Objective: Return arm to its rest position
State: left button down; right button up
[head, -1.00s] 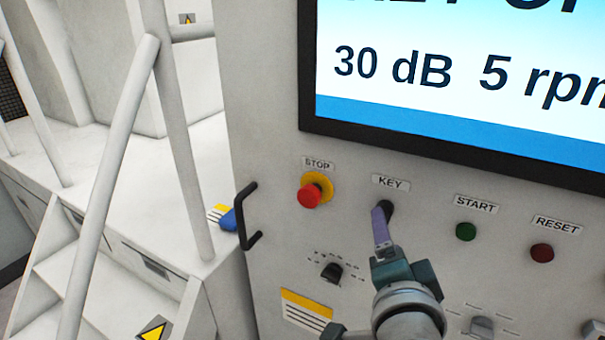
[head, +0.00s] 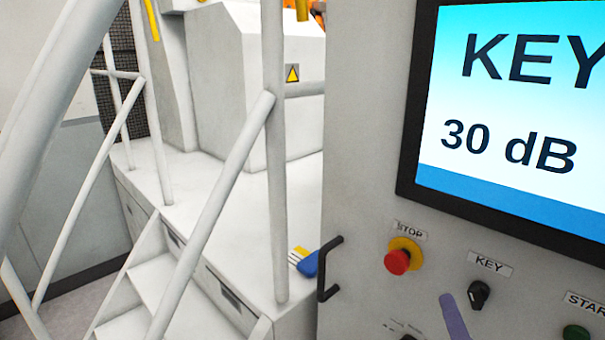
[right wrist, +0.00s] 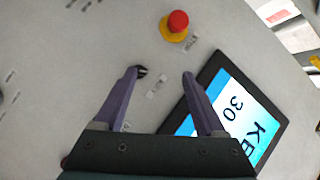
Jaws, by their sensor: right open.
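The control panel (head: 365,150) carries a black KEY knob (head: 479,294), a red STOP button (head: 397,262) on a yellow ring and a green START button (head: 575,333). My right gripper shows in the head view only as a purple finger (head: 454,317) at the bottom edge, left of the KEY knob. In the right wrist view my right gripper (right wrist: 162,73) is open with nothing between its fingertips. The knob (right wrist: 141,71) shows beside its left fingertip there; contact cannot be told. The STOP button (right wrist: 178,21) is beyond the fingertips. My left gripper is not in view.
A screen (head: 510,120) reading "KEY" and "30 dB" is above the buttons. A black handle (head: 329,268) sticks out at the panel's left edge. White railings (head: 274,150) and steps (head: 150,285) stand left. A blue brush-like object (head: 306,262) lies on the platform.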

jog(key=s+a+r+n+g+y, duration=0.1)
jog(key=s+a+n+g+y, duration=0.35)
jog(key=a+n+y, duration=0.55)
jog(key=s+d+r+n+g+h, duration=0.1)
jog(key=s+d+n+g+h, duration=0.25)
jog(key=s, duration=0.45)
jog(key=s+d+r+n+g+h, duration=0.2)
jog(key=s+d+n+g, duration=0.15)
jog(key=s, duration=0.45)
notch_tip(320, 180, up, 22)
jog(key=p, duration=2.3)
jog(key=shift+w+d, duration=0.2)
jog(key=shift+w, duration=0.05)
jog(key=shift+f+y, duration=0.1)
jog(key=shift+y, duration=0.15)
